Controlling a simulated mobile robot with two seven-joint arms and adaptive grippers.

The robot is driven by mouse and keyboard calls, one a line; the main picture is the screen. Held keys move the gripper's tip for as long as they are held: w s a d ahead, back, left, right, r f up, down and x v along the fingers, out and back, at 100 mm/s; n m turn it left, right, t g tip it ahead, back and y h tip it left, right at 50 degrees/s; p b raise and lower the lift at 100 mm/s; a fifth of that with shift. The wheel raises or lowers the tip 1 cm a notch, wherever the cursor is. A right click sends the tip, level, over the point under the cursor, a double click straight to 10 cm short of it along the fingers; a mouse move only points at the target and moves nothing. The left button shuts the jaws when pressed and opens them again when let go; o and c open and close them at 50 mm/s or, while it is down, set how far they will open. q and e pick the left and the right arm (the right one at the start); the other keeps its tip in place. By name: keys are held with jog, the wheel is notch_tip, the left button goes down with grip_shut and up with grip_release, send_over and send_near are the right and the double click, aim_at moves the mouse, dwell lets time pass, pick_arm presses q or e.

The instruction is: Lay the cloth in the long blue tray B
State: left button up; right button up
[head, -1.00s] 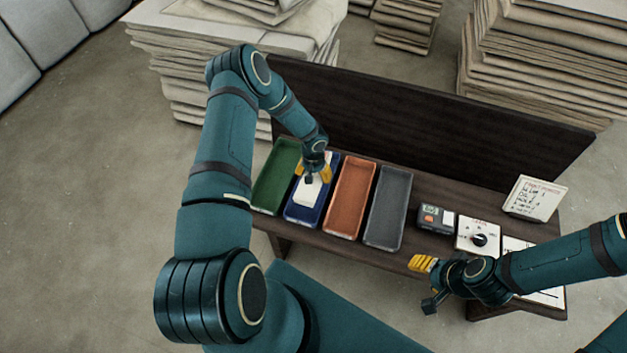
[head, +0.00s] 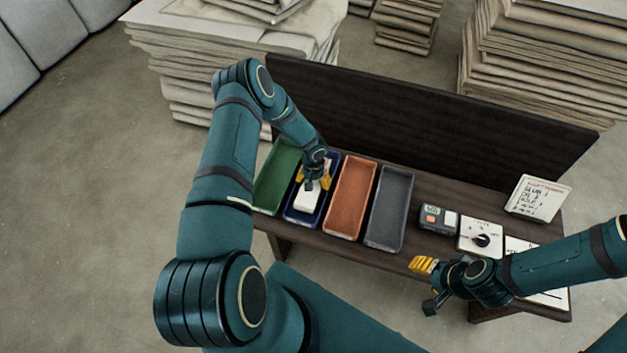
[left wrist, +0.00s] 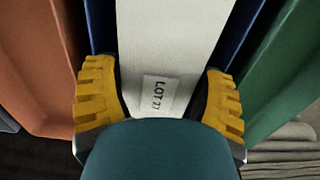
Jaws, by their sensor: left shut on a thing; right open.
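The folded white cloth (head: 307,199) is in the long blue tray (head: 291,214), second from the left in the row. In the left wrist view the cloth (left wrist: 165,40) lies between my left fingers and carries a label reading "LOT 2" plus an unclear character. My left gripper (head: 314,181) is shut on the cloth, its yellow fingers on either side, low in the blue tray. The blue tray's walls (left wrist: 240,30) show on both sides of the cloth. Whether the cloth touches the tray floor is hidden. My right gripper (head: 427,285) is open and empty in front of the bench.
A green tray (head: 275,178) stands left of the blue one; an orange tray (head: 351,197) and a grey tray (head: 389,208) stand right. Further right are a small meter (head: 438,219), a dial box (head: 480,238) and a written card (head: 537,198). A dark back panel (head: 430,110) rises behind.

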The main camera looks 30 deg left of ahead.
pick_arm(q)
jog(key=o, duration=1.2)
notch_tip(320, 180, up, 12)
jog(key=p, duration=0.3)
jog(key=s+d+r+m+h, duration=0.15)
jog(key=s+d, duration=0.25)
jog(key=d, duration=0.4)
jog(key=s+d+r+h, duration=0.2)
jog(key=s+d+r, duration=0.1)
jog(key=d, duration=0.5)
jog(key=shift+n+t, duration=0.25)
jog(key=shift+t, duration=0.55)
jog(key=s+d+r, duration=0.1)
jog(key=s+d, duration=0.1)
jog(key=s, duration=0.1)
jog(key=s+d+r, duration=0.1)
jog(key=s+d, duration=0.1)
jog(key=s, duration=0.2)
jog(key=s+d+r, duration=0.1)
jog(key=s+d, duration=0.1)
jog(key=s, duration=0.1)
jog(key=shift+s+r, duration=0.2)
jog(key=shift+r, duration=0.2)
